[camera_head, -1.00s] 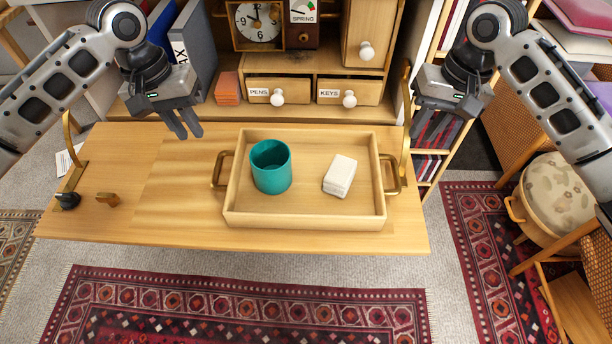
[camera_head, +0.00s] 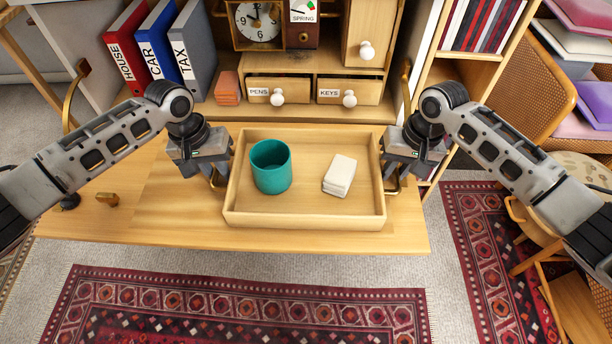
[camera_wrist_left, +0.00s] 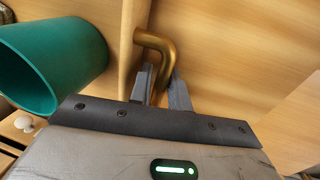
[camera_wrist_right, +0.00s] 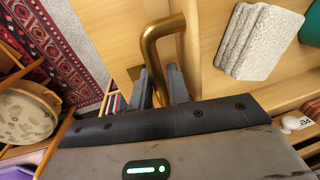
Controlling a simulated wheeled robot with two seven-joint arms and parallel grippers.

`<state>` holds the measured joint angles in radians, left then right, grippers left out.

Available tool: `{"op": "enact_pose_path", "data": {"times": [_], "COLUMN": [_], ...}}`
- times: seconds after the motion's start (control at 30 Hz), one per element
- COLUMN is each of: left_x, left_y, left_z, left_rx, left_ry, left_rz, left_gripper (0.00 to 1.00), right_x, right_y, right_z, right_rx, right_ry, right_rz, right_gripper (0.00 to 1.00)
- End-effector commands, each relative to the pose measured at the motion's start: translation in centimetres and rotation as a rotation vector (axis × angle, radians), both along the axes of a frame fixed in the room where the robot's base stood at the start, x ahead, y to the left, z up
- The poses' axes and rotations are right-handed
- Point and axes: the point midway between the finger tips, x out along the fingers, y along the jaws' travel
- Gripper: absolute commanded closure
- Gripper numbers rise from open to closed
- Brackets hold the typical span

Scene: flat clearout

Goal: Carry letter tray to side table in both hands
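The letter tray (camera_head: 305,221) is a shallow light-wood box with brass handles at its left and right ends. It lies flat on the wooden desk flap. A teal cup (camera_head: 271,168) and a small stack of white blocks (camera_head: 340,175) stand in it. My left gripper (camera_head: 215,182) is at the left handle; the left wrist view shows its fingers close on both sides of the brass bar (camera_wrist_left: 157,45). My right gripper (camera_head: 393,180) is at the right handle, its fingers likewise close around the bar (camera_wrist_right: 156,38). The fingertips are partly hidden. The side table is not clearly identifiable.
The flap (camera_head: 160,220) holds a small brown wooden piece (camera_head: 107,199) at left. Drawers (camera_head: 278,91), a clock (camera_head: 258,22) and binders (camera_head: 190,50) stand behind. A patterned rug (camera_head: 240,310) lies in front.

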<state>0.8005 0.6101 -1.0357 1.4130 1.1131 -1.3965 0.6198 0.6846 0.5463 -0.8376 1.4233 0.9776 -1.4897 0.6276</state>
Motion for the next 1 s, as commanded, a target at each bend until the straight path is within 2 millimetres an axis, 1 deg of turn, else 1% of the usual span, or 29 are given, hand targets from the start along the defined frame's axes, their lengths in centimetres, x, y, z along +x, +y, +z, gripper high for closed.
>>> {"op": "enact_pose_path", "data": {"times": [0.17,0.2,0.23,0.47,0.67,0.87,1.0], "left_x": [0.0,0.0,0.0,0.0,0.1,0.1,0.1], "left_y": [0.0,0.0,0.0,0.0,0.0,0.0,0.0], "left_z": [0.0,0.0,0.0,0.0,0.5,2.1,3.6], "left_rx": [0.0,0.0,0.0,0.0,-0.001,-0.001,0.0], "left_ry": [0.001,0.001,0.001,0.001,-0.001,-0.001,-0.001], "left_rz": [0.0,0.0,0.0,0.0,0.0,0.0,0.001], "left_gripper": [0.82,0.93,1.0,1.0,1.0,1.0,1.0], "right_x": [0.0,0.0,0.0,0.0,0.1,0.1,0.1], "right_y": [0.0,0.0,0.0,0.0,0.0,0.0,0.0], "right_z": [0.0,0.0,0.0,0.1,0.5,2.1,3.7], "right_rx": [0.0,0.0,0.0,0.0,0.002,0.002,0.001], "right_ry": [0.0,0.0,0.0,0.0,-0.003,-0.003,-0.003], "right_rz": [0.0,0.0,0.0,0.0,-0.001,-0.001,-0.001], "right_gripper": [0.82,0.93,1.0,1.0,1.0,1.0,1.0]}}
